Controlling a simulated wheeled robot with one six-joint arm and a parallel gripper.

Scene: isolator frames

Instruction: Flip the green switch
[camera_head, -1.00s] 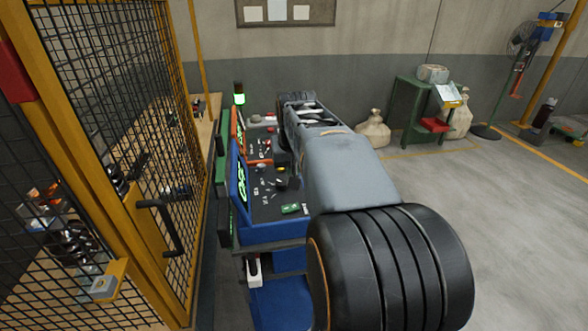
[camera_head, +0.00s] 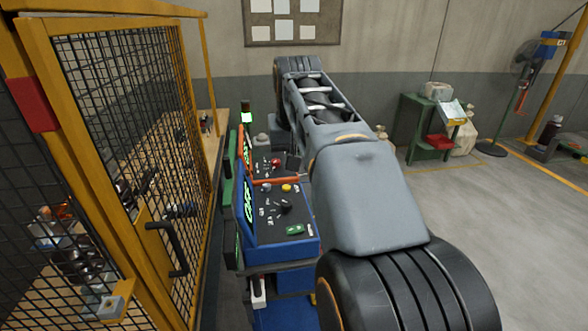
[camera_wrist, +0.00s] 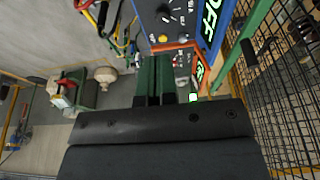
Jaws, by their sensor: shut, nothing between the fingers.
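A green switch (camera_head: 295,229) sits at the near right corner of the dark top of a blue control panel (camera_head: 284,248) in the head view. The blue panel also shows at the top of the wrist view (camera_wrist: 141,12), with a black knob and a yellow button. A screen there reads OFF in green (camera_wrist: 212,18). My gripper (camera_wrist: 156,60) shows in the wrist view as two dark green fingers side by side, shut and empty. It is apart from the panel. The head view does not show the fingers, and the wrist view does not show the green switch.
An orange panel (camera_wrist: 183,66) with a red button stands beyond the blue one. A yellow-framed mesh fence (camera_head: 112,120) is close on the left. A green stand (camera_head: 430,128) and sacks are by the back wall. Open floor (camera_head: 500,240) lies to the right.

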